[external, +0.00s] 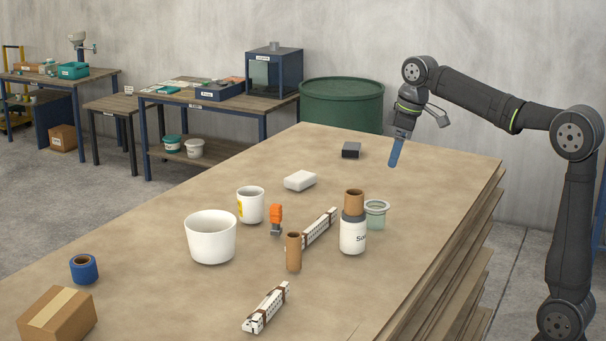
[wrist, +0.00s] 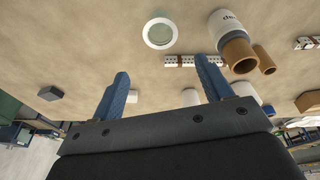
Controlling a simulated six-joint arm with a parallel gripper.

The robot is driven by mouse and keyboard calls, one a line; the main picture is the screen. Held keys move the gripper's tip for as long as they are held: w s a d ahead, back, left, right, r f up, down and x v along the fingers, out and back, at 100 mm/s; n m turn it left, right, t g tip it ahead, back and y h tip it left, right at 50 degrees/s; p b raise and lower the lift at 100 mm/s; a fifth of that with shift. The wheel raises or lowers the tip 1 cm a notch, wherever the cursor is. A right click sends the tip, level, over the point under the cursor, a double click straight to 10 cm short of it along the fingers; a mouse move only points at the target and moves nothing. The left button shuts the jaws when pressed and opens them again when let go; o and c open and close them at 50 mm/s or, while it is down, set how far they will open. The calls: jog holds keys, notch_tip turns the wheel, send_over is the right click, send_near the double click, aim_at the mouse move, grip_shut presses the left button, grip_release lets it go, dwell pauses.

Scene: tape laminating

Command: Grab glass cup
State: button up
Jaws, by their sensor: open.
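The glass cup (external: 376,214) is a pale green, see-through cup with a lighter rim. It stands upright on the table, just right of and behind a white jar. In the wrist view the cup (wrist: 160,33) shows from above as a pale ring, beyond and between my fingertips. My gripper (external: 396,152) hangs above the far right part of the table, apart from the cup. In the wrist view my gripper (wrist: 162,70) has its two blue fingers wide apart with nothing between them.
A white jar (external: 352,238) with a brown roll on top stands close to the cup. A brown tube (external: 293,252), white strips (external: 319,228), a white mug (external: 250,205) and a white bowl (external: 211,238) stand further left. A dark block (external: 351,150) lies behind. The table between gripper and cup is clear.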

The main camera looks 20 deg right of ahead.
aim_at(376, 213)
jog(key=w+a+n+g+h, duration=0.2)
jog(key=w+a+n, duration=0.1)
jog(key=n, duration=0.1)
jog(key=f, duration=1.8)
jog(key=shift+a, duration=0.2)
jog(key=c, duration=0.7)
